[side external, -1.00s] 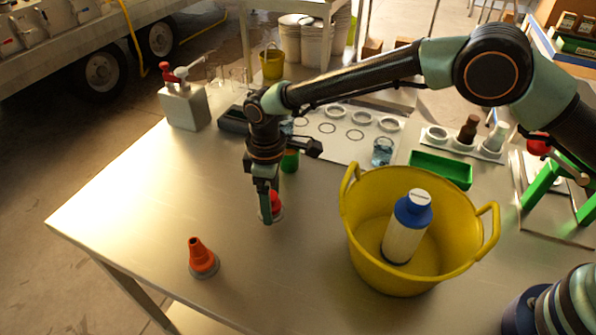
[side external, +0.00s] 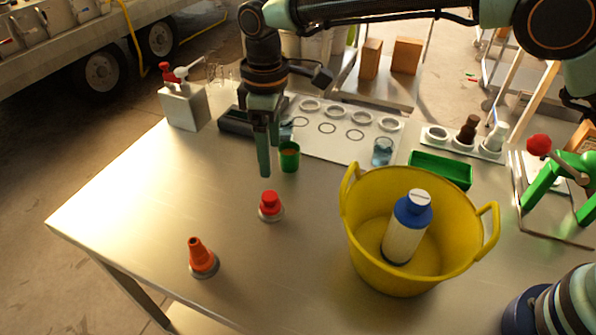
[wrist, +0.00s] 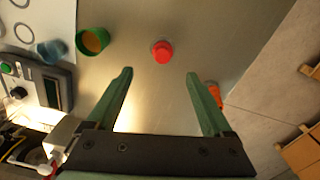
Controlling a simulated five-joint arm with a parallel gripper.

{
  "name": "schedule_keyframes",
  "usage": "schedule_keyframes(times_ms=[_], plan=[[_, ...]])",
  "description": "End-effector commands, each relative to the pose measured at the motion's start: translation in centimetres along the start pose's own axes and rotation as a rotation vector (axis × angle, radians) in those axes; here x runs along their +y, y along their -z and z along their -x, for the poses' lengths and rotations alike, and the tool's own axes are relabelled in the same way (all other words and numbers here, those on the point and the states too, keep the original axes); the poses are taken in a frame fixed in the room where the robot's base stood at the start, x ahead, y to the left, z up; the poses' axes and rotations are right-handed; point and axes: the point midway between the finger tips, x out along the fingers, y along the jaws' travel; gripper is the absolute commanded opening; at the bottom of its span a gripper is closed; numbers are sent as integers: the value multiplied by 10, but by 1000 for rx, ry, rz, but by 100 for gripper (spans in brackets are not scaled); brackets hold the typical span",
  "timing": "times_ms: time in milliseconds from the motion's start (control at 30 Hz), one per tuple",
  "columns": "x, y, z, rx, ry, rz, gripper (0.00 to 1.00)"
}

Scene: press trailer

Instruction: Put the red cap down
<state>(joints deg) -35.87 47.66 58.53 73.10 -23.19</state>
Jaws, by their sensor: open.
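The red cap (side external: 270,205) stands upright on the metal table, on a small grey base, between the orange cone and the green cup. It also shows in the wrist view (wrist: 162,52), beyond and between my fingertips. My gripper (side external: 267,172) is open and empty, raised above and behind the cap in the side view, touching nothing. In the wrist view my gripper (wrist: 158,73) shows its two green fingers spread wide.
An orange cone (side external: 201,258) stands front left of the cap. A green cup (side external: 289,157) is close behind it. A yellow tub (side external: 365,245) with a blue-topped bottle (side external: 405,228) stands to the right.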

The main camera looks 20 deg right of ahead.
Motion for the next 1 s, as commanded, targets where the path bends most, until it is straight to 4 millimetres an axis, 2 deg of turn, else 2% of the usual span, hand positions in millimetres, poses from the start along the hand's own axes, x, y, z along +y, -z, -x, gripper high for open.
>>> schedule_keyframes(times_ms=[167, 333, 533, 733, 900, 1000], plan=[[29, -35, 44, 55, -26, -123, 85], [54, -91, 87, 122, -60, -284, 85], [67, -163, 121, 201, -103, -469, 85], [64, -235, 137, 279, -150, -655, 85], [52, -291, 134, 346, -193, -808, 85], [44, -318, 128, 381, -217, -887, 85]])
